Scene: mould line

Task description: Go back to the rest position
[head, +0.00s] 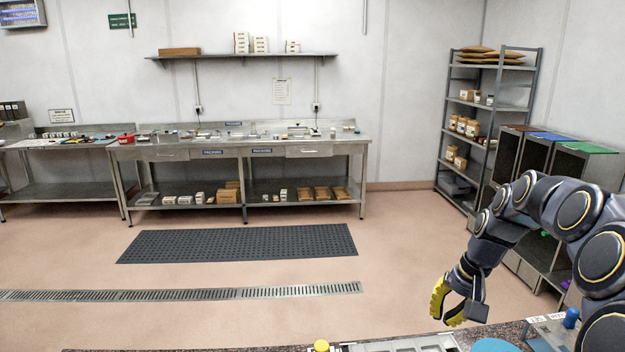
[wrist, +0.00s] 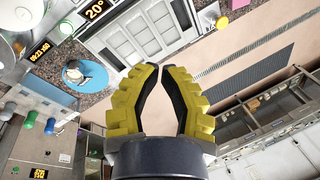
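My gripper (head: 443,317) has yellow ribbed fingers and hangs at the lower right of the head view, above the near counter's edge. My arm bends down from the right side of the head view.
A blue disc (wrist: 86,75) and a display reading 20° (wrist: 95,11) are on the near counter. A yellow-topped item (head: 321,346) stands at its edge. A dark floor mat (head: 240,243), steel packing bench (head: 240,150) and shelf rack (head: 480,120) are farther off. Open floor lies between.

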